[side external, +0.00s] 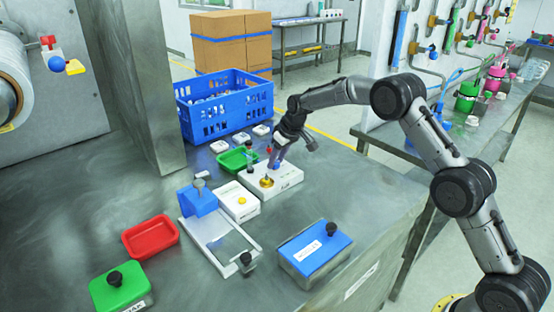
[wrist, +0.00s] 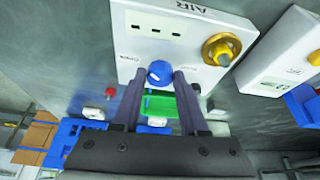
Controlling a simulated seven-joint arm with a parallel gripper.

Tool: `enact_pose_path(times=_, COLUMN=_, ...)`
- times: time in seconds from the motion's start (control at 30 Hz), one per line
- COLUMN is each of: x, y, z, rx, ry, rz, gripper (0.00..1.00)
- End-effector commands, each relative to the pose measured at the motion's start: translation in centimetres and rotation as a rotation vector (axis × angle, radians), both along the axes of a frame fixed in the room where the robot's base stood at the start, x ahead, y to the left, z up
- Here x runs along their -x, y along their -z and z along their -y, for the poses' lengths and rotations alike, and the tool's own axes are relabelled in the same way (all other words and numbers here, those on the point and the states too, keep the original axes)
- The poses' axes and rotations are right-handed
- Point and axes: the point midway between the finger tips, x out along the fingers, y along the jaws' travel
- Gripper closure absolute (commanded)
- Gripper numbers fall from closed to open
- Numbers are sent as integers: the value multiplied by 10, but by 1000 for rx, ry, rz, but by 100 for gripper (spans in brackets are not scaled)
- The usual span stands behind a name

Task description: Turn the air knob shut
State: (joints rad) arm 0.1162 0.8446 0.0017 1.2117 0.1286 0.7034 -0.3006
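The white air box (wrist: 175,30), marked AIR, stands on the steel table and also shows in the side view (side external: 287,186). A round blue knob (wrist: 159,72) is on its face near the edge, with small lettering to its left and right. My gripper (wrist: 160,75) has its two dark fingers apart, with the blue knob between the fingertips. I cannot tell whether the fingers touch it. In the side view my gripper (side external: 275,163) points down at the air box, and the knob is mostly hidden.
A brass fitting (wrist: 221,49) stands on the air box close to my fingers. A second white box (side external: 238,201) is beside it. A green tray (side external: 237,159), a blue crate (side external: 226,105), a blue box (side external: 315,253) and a red tray (side external: 150,237) stand around.

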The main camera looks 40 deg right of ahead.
Motion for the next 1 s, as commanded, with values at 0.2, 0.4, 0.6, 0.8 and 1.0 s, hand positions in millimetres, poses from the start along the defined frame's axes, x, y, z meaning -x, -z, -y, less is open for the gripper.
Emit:
enact_pose_path(times=0.2, x=0, y=0, z=0, rx=0, ry=0, rz=0, gripper=99)
enact_pose_path(times=0.4, x=0, y=0, z=0, rx=0, ry=2, rz=0, gripper=100)
enact_pose_path(times=0.6, x=0, y=-1, z=-1, rx=0, ry=42, rz=1, gripper=100)
enact_pose_path(times=0.8, x=0, y=-1, z=-2, rx=2, ry=151, rz=2, gripper=100)
enact_pose_path(times=1.0, x=0, y=-1, z=-4, rx=3, ry=323, rz=2, gripper=100)
